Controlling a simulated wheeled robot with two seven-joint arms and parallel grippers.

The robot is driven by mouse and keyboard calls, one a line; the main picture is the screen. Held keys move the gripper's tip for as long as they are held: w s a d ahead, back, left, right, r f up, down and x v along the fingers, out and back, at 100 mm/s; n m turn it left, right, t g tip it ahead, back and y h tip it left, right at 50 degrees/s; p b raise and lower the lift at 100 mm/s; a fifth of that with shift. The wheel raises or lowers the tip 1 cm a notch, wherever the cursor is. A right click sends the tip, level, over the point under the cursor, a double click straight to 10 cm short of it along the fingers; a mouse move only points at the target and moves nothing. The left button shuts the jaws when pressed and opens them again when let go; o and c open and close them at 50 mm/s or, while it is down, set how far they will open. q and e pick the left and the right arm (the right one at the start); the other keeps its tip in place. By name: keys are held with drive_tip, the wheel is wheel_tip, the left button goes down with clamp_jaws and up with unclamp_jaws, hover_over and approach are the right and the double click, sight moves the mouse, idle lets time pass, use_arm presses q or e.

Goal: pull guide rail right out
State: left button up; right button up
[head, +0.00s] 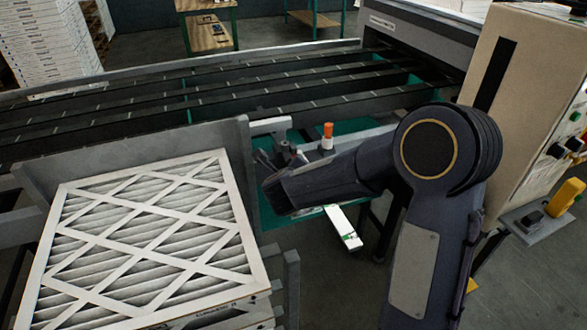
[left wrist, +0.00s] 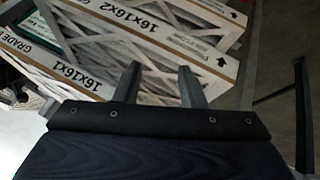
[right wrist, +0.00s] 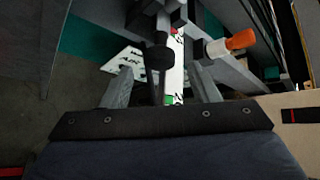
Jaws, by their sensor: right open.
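The grey guide rail (head: 130,156) stands as a long upright plate between the stacked filters and the conveyor in the head view. I cannot tell for certain that it is the right one. A bracket (head: 270,125) extends from its right end. My right gripper (head: 268,165) is beside that end, partly hidden by its own wrist. In the right wrist view my right gripper (right wrist: 162,88) is open, with a black knob (right wrist: 160,55) just beyond its fingertips. My left gripper (left wrist: 160,75) is open and empty near the filters' printed sides; the head view does not show it.
Framed pleated filters (head: 150,235) are stacked at the front left. An orange-tipped lever (head: 328,136) stands right of my right gripper. A white scale strip (head: 343,228) lies below. The conveyor (head: 230,85) runs behind, and a beige control cabinet (head: 520,90) stands at the right.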

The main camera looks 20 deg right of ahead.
drive_tip(key=shift+x, duration=1.7)
drive_tip(key=shift+c, duration=0.3)
drive_tip(key=shift+s, duration=0.1)
clamp_jaws()
